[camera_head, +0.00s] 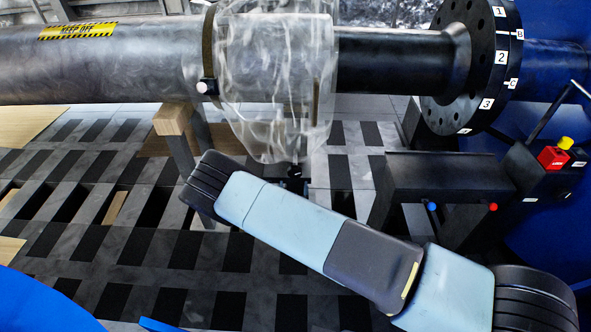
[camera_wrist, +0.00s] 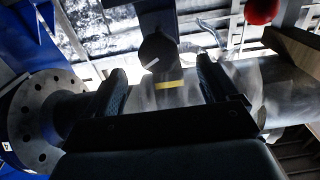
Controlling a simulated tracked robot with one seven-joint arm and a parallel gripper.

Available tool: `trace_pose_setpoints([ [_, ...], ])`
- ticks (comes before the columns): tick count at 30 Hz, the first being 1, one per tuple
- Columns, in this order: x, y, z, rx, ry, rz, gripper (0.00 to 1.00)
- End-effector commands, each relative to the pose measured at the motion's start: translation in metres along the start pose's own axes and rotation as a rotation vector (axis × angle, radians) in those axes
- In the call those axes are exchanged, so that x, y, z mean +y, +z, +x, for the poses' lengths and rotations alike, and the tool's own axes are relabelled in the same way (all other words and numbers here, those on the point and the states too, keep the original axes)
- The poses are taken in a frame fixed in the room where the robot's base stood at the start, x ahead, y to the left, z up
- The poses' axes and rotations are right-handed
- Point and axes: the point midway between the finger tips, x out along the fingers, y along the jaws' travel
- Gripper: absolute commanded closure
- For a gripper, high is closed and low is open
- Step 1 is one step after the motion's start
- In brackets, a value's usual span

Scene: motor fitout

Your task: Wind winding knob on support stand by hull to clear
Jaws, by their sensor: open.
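In the wrist view a dark round knob (camera_wrist: 157,52) with a white mark sits at the end of a dark upright post (camera_wrist: 153,15), which looks like the support stand. A yellow strip (camera_wrist: 170,85) shows just beside the knob. My gripper (camera_wrist: 161,69) is open, with one finger on each side of the knob in the picture. I see no finger clearly touching it, and the depth between them is hard to tell. In the head view my arm crosses the lower middle and hides the knob and most of my gripper.
A long metal shaft (camera_head: 120,65), partly wrapped in clear plastic (camera_head: 270,75), runs across the head view to a numbered dark flange (camera_head: 480,65) beside the blue hull (camera_head: 555,70). A wood-topped stand (camera_head: 175,118) is at left. A dark bench (camera_head: 450,175) with coloured buttons is at right.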

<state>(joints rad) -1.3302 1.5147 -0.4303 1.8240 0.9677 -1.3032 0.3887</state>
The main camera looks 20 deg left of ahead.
Motion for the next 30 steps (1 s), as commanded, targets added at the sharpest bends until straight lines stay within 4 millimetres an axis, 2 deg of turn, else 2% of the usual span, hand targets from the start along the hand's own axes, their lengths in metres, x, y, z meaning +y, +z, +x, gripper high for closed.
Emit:
trace_pose_setpoints([
  [9,0.005,0.0,0.059,0.001,0.007,0.0,0.13],
  [15,0.005,-0.001,0.086,0.002,0.007,0.001,0.13],
  [21,0.006,0.0,0.099,0.001,0.008,0.0,0.13],
  [30,0.006,-0.001,0.1,0.001,0.008,0.0,0.13],
])
